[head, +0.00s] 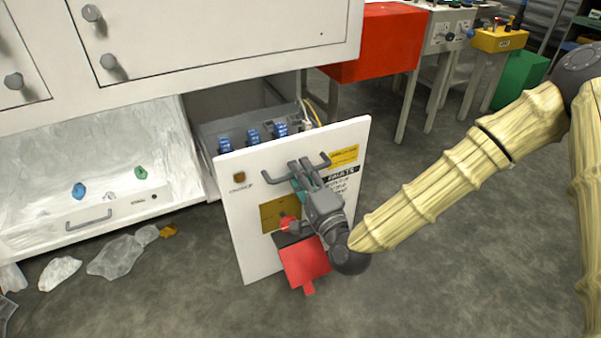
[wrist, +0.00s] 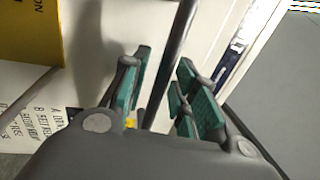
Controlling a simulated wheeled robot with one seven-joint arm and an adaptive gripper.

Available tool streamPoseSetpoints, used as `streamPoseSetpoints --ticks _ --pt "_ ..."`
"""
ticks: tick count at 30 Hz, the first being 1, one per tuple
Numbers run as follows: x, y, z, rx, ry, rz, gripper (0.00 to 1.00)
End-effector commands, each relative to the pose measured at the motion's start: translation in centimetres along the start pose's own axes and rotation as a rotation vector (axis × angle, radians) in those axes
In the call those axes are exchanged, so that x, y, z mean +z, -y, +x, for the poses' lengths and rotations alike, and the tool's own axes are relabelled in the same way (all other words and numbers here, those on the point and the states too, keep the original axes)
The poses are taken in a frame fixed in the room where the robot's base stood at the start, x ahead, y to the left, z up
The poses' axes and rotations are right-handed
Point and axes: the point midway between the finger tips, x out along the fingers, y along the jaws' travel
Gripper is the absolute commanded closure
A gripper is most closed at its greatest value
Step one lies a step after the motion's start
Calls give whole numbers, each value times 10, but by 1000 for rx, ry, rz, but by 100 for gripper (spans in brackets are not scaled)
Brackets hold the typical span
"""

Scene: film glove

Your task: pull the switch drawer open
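The switch drawer has a tall white front (head: 255,255) with a dark bar handle (head: 270,178), labels and a yellow-brown plate. The front stands out from the cabinet, and blue switches (head: 253,137) show in the drawer behind it. My gripper (head: 304,170) is at the middle of the handle. In the wrist view, the handle bar (wrist: 182,35) runs between the green finger pads of my gripper (wrist: 165,80). The pads stand apart, with gaps beside the bar. Contact with the bar is not clear.
A white cabinet (head: 200,30) overhangs the drawer. At left a lower drawer (head: 100,215) holds small coloured pieces. Clear plastic scraps (head: 115,256) lie on the floor nearby. A red box (head: 385,45) and benches stand behind. The grey floor at right is mostly clear.

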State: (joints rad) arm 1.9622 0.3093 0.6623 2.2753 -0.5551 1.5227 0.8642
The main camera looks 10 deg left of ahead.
Motion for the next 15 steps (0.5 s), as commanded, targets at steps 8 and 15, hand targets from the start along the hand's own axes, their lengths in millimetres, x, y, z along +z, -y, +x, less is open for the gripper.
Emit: streamPoseSetpoints --ticks 8,15 --pt "-1 0 0 -1 -2 -1 66" --pt "-1 0 -16 0 -2 1 66"
